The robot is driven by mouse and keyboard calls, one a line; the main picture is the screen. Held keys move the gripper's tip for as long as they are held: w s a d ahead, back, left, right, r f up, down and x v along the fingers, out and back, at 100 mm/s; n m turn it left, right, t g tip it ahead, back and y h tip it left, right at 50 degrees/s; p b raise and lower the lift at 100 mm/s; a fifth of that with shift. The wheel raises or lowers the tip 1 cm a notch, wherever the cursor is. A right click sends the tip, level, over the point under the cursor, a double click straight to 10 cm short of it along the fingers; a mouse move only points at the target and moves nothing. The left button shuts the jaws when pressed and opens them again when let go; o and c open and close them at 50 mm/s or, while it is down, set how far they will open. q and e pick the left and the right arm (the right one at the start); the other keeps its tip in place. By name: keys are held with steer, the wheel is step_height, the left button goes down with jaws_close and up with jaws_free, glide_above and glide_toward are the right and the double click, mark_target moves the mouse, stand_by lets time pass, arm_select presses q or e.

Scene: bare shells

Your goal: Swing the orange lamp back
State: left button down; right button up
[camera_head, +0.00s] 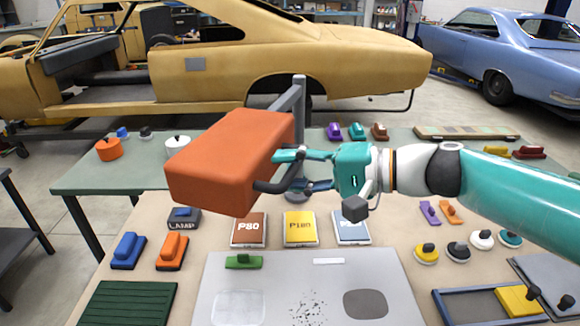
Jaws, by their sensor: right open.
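The orange lamp (212,172) is a large box-shaped head at the left of centre in the head view, raised above the benches. A grey post (299,98) stands behind its right end. My right gripper (276,171) reaches in from the right and is at the lamp's right end, with its jaws open. A dark bar shows by its fingers, and I cannot tell whether it is the lamp's handle or whether the fingers touch it. My left gripper is not in view.
A LAMP-marked block (184,225), sanding blocks (129,250) and paper packs (300,230) lie on the near bench. A grey panel (230,275) lies at its front. Car shells (340,60) stand beyond.

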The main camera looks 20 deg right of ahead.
steer(key=shift+a, duration=0.1)
jaws_close()
steer(key=shift+w+a+f, duration=0.1)
steer(key=shift+a, duration=0.05)
stand_by(0.3)
